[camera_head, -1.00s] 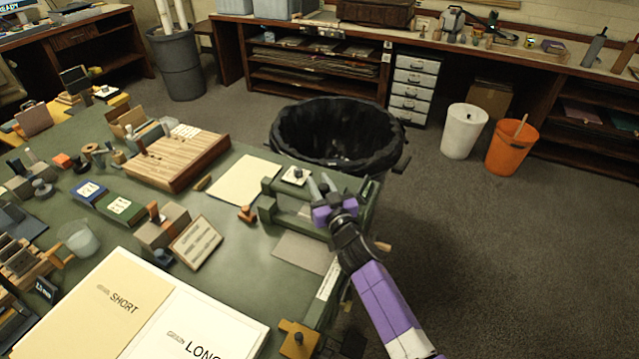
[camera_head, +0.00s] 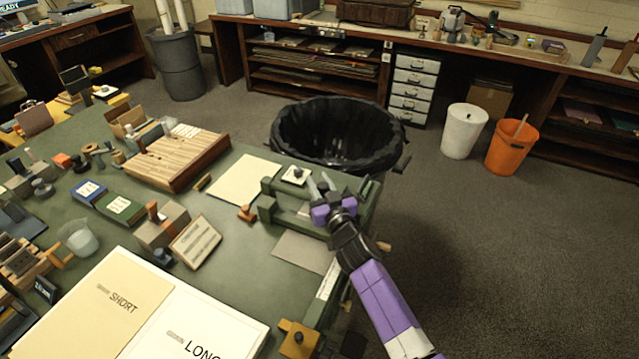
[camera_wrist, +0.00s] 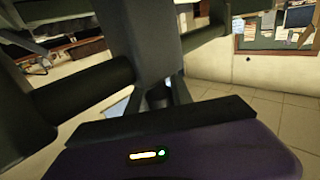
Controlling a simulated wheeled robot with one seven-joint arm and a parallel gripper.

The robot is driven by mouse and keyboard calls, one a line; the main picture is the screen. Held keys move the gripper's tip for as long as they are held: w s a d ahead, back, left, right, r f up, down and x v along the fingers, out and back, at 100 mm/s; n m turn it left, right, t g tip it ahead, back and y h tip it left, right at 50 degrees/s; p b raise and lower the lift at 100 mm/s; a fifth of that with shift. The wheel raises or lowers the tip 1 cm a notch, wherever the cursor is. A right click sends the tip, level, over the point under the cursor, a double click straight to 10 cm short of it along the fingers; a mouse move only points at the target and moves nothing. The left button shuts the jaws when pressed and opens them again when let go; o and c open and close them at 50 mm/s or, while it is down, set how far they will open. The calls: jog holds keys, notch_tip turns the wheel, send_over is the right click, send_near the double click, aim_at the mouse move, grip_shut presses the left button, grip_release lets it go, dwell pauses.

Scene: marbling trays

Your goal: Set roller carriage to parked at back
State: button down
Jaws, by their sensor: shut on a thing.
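The roller press (camera_head: 268,205), a green frame with raised sides and rails, stands at the right end of the green table. My gripper (camera_head: 320,184) reaches over the frame from the lower right, its tips pointing toward the back. In the wrist view, a dark upright block (camera_wrist: 150,45) with a dark round bar on either side (camera_wrist: 85,88) fills the space at my gripper; it looks like part of the roller carriage. My gripper is shut on it. My wrist and fingers hide much of the carriage in the head view, so its exact place on the rails is unclear.
A black-lined bin (camera_head: 335,135) stands just behind the press. A cream sheet (camera_head: 243,180) and a slatted wooden board (camera_head: 180,158) lie left of it. Trays marked SHORT (camera_head: 110,305) and LONG (camera_head: 200,325) are in front. Open floor lies to the right.

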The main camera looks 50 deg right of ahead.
jog(key=w+a+b, duration=0.4)
jog(key=w+b, duration=0.7)
jog(key=b, duration=0.1)
jog(key=shift+w, duration=0.2)
jog(key=shift+a+r, duration=0.1)
jog(key=c, duration=1.1)
grip_release()
jog(key=shift+w, duration=0.1)
jog(key=shift+c, duration=0.2)
jog(key=shift+v, duration=3.95)
